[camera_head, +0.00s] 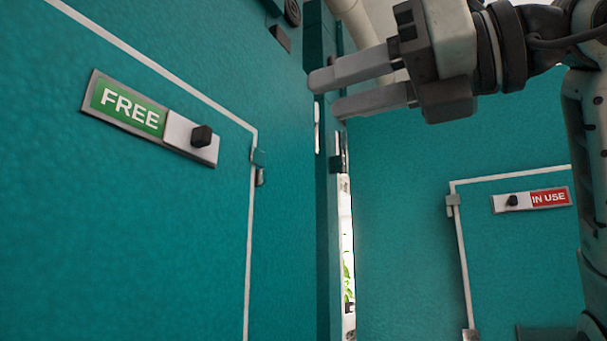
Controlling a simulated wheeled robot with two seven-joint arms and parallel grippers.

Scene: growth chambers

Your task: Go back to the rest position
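My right gripper (325,94) reaches in from the upper right, its two pale fingers pointing left. The fingers are a little apart with a gap between them, and nothing shows in the gap. The fingertips overlap the edge of a teal chamber door in the picture; I cannot tell whether they touch it. My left gripper is not in view.
A teal door with a green FREE sign (130,108) and a black-knobbed slider (201,136) fills the left. A teal door with a red IN USE sign (549,198) stands at the right. A narrow bright gap (346,240) between them shows green leaves.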

